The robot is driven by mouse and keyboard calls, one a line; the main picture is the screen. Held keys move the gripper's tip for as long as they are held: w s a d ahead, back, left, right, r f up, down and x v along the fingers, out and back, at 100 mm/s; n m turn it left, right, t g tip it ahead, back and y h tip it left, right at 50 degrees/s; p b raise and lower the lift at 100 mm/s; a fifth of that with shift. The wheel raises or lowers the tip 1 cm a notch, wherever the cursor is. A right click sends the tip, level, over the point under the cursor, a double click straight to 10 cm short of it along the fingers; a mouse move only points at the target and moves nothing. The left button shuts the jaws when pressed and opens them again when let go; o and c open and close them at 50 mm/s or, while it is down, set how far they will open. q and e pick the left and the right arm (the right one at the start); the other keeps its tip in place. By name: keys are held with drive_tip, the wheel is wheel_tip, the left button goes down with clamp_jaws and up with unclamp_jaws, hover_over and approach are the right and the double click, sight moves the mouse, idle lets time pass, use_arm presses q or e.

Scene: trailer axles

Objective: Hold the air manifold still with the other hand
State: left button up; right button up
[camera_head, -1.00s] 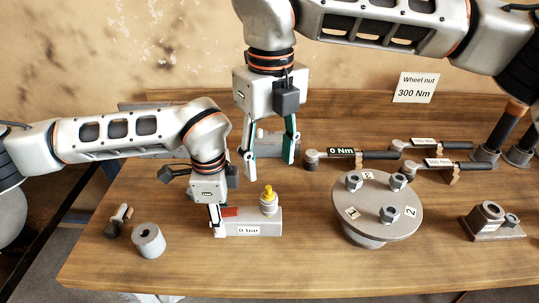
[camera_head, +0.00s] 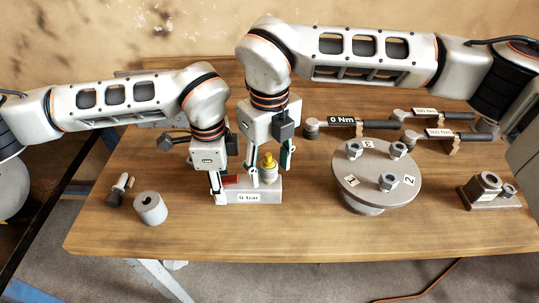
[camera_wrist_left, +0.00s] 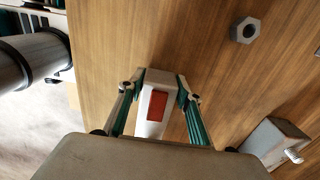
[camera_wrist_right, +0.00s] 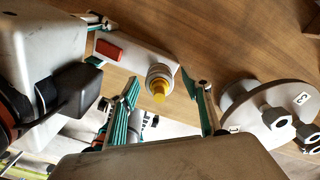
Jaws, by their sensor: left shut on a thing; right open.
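The air manifold (camera_head: 273,191) is a grey block with a "0 bar" label, a red patch (camera_head: 232,180) and a yellow-capped round fitting (camera_head: 269,168). It lies on the bench in front of both arms. My left gripper (camera_head: 217,188) is shut on its left end; in the left wrist view the manifold (camera_wrist_left: 152,123) sits between the fingers. My right gripper (camera_head: 269,164) is open, its fingers pointing down near the yellow-capped fitting. In the right wrist view the yellow cap (camera_wrist_right: 158,88) shows between the open fingers, apart from both; the manifold's grey body (camera_wrist_right: 137,57) runs up-left.
A round hub plate (camera_head: 375,177) with several nuts stands to the right. Torque wrenches (camera_head: 350,122) lie behind it. A grey socket (camera_head: 150,208) and a small fitting (camera_head: 119,190) are at left. A block with a bored cylinder (camera_head: 490,190) is far right. The front bench strip is clear.

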use_arm(q)
drive_tip(key=shift+s+f, duration=0.25)
drive_tip(key=shift+f, duration=0.05)
use_arm(e)
drive_tip(key=shift+f, duration=0.15)
drive_tip(key=c, duration=1.3)
drive_tip(key=o, duration=0.6)
drive_tip(key=c, duration=0.6)
use_arm(q)
drive_tip(key=o, duration=1.1)
use_arm(e)
clamp_jaws()
use_arm(q)
drive_tip(key=shift+w+r, duration=0.1)
drive_tip(key=shift+w, duration=0.05)
drive_tip(key=shift+w+f, duration=0.1)
drive_tip(key=shift+f, duration=0.35)
